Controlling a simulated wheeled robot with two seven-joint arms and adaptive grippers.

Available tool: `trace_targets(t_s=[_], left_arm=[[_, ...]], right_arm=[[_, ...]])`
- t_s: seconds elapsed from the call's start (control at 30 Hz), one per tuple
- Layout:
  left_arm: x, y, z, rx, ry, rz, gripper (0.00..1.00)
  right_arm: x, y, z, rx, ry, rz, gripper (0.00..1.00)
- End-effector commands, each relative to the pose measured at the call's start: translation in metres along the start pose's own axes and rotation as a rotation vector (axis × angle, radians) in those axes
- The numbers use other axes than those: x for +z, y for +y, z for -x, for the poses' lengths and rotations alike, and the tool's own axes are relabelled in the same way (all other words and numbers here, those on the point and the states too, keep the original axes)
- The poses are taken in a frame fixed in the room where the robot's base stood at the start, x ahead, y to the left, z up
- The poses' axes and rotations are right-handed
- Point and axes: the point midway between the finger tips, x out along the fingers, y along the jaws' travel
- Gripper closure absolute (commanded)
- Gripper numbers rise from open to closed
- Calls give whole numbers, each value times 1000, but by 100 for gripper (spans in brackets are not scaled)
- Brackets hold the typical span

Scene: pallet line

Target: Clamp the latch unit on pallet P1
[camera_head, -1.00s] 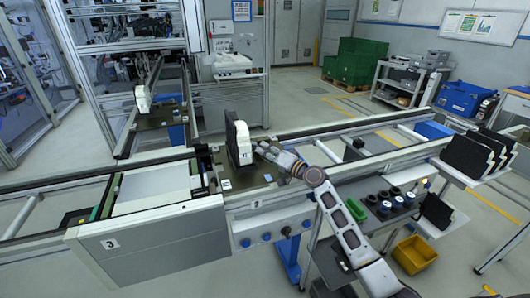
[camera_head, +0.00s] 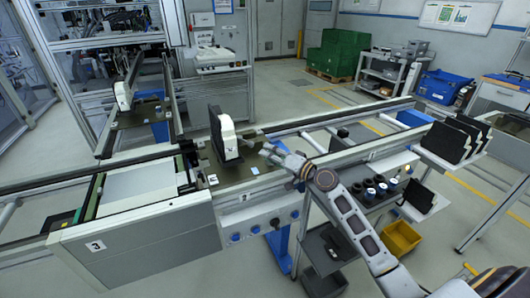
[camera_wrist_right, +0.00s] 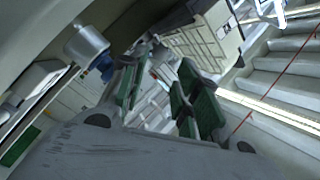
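The latch unit, an upright white block with a dark side (camera_head: 222,135), stands on a dark pallet plate (camera_head: 262,170) on the conveyor, in the middle of the head view. My right gripper (camera_head: 268,151) is just to the right of the unit, above the plate and apart from it. In the right wrist view its two green-padded fingers (camera_wrist_right: 163,90) stand apart with nothing clear between them, so it is open. A light ribbed part (camera_wrist_right: 205,42) lies beyond the fingers; I cannot tell whether it is the unit. The pallet's label is too small to read. My left gripper is out of view.
A similar white unit (camera_head: 125,96) stands on the side conveyor at the back left. Dark panels (camera_head: 450,141) stand on a rack at the right. The rail right of my gripper is mostly clear.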

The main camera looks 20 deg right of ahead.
Motion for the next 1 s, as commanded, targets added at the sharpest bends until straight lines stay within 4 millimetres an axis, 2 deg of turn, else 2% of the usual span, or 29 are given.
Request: trace_targets(t_s=[0.3, 0.7, 0.77, 0.97, 1.0], left_arm=[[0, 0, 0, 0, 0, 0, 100], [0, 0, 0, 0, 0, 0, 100], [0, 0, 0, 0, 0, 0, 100], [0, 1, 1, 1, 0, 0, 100], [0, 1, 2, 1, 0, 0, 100]], right_arm=[[0, 0, 20, 0, -1, 0, 68], [0, 0, 23, -1, 0, 0, 68], [0, 0, 23, -1, 0, 0, 73], [-5, 7, 26, 23, 16, 31, 99], [-8, 11, 27, 35, 24, 47, 100]])
